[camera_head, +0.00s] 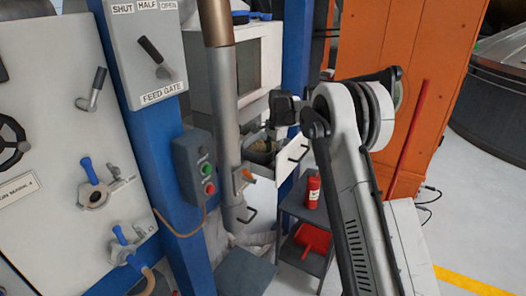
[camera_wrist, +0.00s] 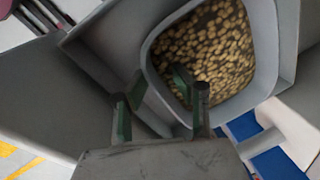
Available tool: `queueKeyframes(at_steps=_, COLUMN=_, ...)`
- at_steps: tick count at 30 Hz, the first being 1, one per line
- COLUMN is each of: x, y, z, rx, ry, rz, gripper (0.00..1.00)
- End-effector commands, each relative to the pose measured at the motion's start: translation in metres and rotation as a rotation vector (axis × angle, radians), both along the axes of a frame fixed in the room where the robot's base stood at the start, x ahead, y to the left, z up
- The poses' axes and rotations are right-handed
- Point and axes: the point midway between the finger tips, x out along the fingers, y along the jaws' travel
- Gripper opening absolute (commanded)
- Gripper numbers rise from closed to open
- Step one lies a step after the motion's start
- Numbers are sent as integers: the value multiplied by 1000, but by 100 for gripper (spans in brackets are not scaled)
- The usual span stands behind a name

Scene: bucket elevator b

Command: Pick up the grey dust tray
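A grey tray-like container (camera_wrist: 159,72) holding many yellow-brown grains fills the upper right of the wrist view. It sits inside a larger grey open housing (camera_wrist: 85,50). It appears to be the grey dust tray, but I see no label. In the head view a dark grey tray (camera_head: 261,157) shows behind a white front panel, partly hidden. My gripper (camera_wrist: 160,80) is open, its two green-padded fingers apart at the near left side of the container. The container's near wall lies between or just beyond the fingertips; I cannot tell if they touch. In the head view my gripper's fingers are hard to make out.
A vertical grey pipe (camera_head: 224,110) stands just left of the tray. A blue post (camera_head: 165,150) with a button box (camera_head: 195,165) is further left.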

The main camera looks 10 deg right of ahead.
Motion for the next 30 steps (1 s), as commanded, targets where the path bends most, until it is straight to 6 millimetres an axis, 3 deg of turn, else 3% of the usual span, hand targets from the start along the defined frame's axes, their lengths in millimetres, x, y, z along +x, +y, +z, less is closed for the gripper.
queueKeyframes(at_steps=8, x=1, y=0, z=-6, rx=0, ry=0, rz=0, gripper=26)
queueKeyframes(at_steps=14, x=1, y=0, z=-6, rx=0, ry=0, rz=0, gripper=0)
queueKeyframes(at_steps=30, x=1, y=0, z=-3, rx=0, ry=0, rz=0, gripper=0)
